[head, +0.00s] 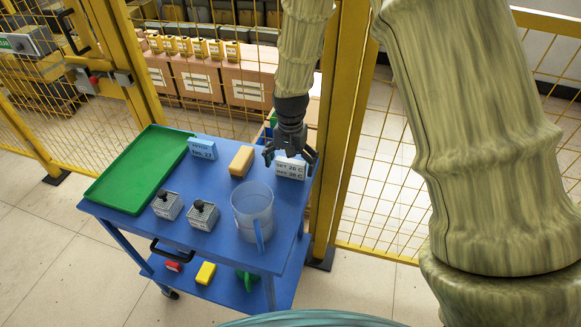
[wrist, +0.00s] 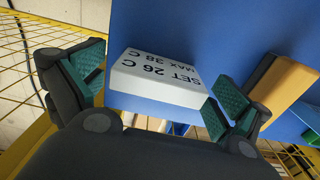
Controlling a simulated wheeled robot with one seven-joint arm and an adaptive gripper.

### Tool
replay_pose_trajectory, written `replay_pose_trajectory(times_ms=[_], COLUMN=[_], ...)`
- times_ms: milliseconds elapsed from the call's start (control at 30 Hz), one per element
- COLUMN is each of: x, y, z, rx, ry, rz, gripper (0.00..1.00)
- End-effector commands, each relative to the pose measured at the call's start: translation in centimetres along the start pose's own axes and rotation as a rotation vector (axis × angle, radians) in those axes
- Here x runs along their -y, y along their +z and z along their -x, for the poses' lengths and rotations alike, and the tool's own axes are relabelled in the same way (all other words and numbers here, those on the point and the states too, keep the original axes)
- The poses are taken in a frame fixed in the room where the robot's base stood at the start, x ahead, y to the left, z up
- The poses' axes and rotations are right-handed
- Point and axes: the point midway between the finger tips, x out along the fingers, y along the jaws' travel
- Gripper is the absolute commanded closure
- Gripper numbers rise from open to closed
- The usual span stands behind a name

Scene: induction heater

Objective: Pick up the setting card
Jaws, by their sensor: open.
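The setting card (head: 290,168) is a white block at the back right of the blue cart top. In the wrist view the card (wrist: 158,75) shows black print reading "SET 26 C" and "MAX 38 C", upside down. My gripper (head: 290,160) is directly over the card, pointing down. In the wrist view my gripper (wrist: 150,88) is open, with one green-padded finger on each side of the card. The right finger is close to the card's edge, and a wider gap shows on the left. I cannot tell whether a finger touches it.
The blue cart (head: 198,240) also carries a yellow block (head: 241,161), a blue labelled block (head: 202,148), a green tray (head: 140,170), two grey knobbed blocks (head: 185,208) and a clear jug (head: 253,212). A yellow mesh fence (head: 345,120) stands close behind.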

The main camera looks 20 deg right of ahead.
Motion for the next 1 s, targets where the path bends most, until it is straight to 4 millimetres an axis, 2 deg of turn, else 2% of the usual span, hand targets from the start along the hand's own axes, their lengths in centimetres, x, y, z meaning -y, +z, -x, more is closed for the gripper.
replay_pose_trajectory(times_ms=[300,533,867,1000], x=[-0.01,-0.01,0.00,0.03], y=[0.02,0.03,0.01,-0.04], z=[-0.30,-0.29,-0.18,0.61], rx=[0.001,0.001,0.000,-0.002], ry=[0.000,0.000,0.000,-0.001], rz=[0.000,0.000,0.000,0.000], gripper=[0.02,0.44,0.44,0.44])
